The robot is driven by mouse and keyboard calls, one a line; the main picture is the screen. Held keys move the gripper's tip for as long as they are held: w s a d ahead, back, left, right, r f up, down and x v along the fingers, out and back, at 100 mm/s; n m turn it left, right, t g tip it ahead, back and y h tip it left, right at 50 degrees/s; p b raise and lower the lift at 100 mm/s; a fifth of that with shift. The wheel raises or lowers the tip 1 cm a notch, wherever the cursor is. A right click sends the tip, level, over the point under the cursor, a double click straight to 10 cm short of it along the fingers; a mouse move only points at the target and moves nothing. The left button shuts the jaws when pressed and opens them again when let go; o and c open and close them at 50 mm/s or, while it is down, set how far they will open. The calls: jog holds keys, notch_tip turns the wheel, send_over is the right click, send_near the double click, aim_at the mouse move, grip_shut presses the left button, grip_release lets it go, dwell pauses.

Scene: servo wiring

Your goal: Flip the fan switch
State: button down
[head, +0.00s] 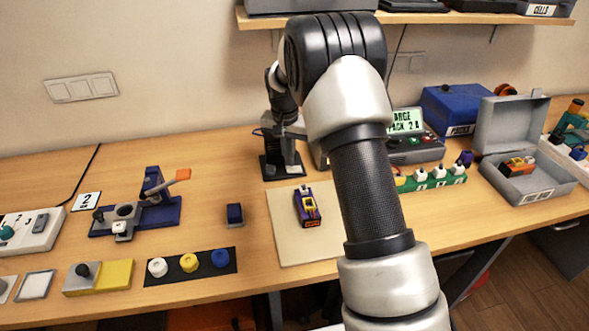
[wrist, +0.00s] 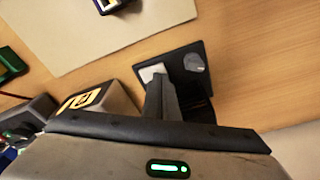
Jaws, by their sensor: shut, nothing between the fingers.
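A small black-based stand (head: 283,167) is at the back of the bench, behind the tan mat; I take it to be the fan unit, but cannot be sure. In the wrist view its black base plate (wrist: 190,60) carries a small pale block (wrist: 151,72) and a grey round knob (wrist: 195,62). I cannot tell which part is the switch. My gripper (wrist: 163,84) is shut and empty, with its fingertips over the base, close to the pale block. I cannot tell whether they touch. In the head view, my arm hides part of this area.
The tan mat (head: 283,250) holds a purple and yellow servo (head: 307,206). A box with a yellow emblem (wrist: 88,100) is left of my fingers in the wrist view. A charger (head: 411,148), green rack (head: 432,180) and open grey case (head: 525,188) stand right. A shelf (head: 262,23) hangs above.

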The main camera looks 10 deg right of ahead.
jog(key=shift+f+b, duration=0.4)
jog(key=shift+f, duration=0.25)
jog(key=shift+r, duration=0.1)
notch_tip(320, 180, up, 7)
jog(key=p, duration=0.4)
jog(key=shift+p, duration=0.3)
dwell(0.3)
dwell(0.3)
notch_tip(320, 180, up, 12)
jog(key=n+p, duration=0.1)
jog(key=p, duration=0.1)
send_over(289, 169)
jog(key=s, duration=0.6)
jog(key=s+r+n+t, duration=0.1)
jog(key=s+r+t, duration=0.1)
jog(key=s+r, duration=0.65)
jog(key=s+r+n+t+p, duration=0.1)
jog(key=s+r+n+p, duration=0.1)
jog(key=s, duration=0.9)
jog(key=s+r+n+t+p, duration=0.1)
jog(key=s+r+n, duration=0.1)
jog(key=s, duration=0.9)
jog(key=shift+r+y+p, duration=0.15)
jog(key=shift+y+p, duration=0.2)
jog(key=shift+y, duration=0.05)
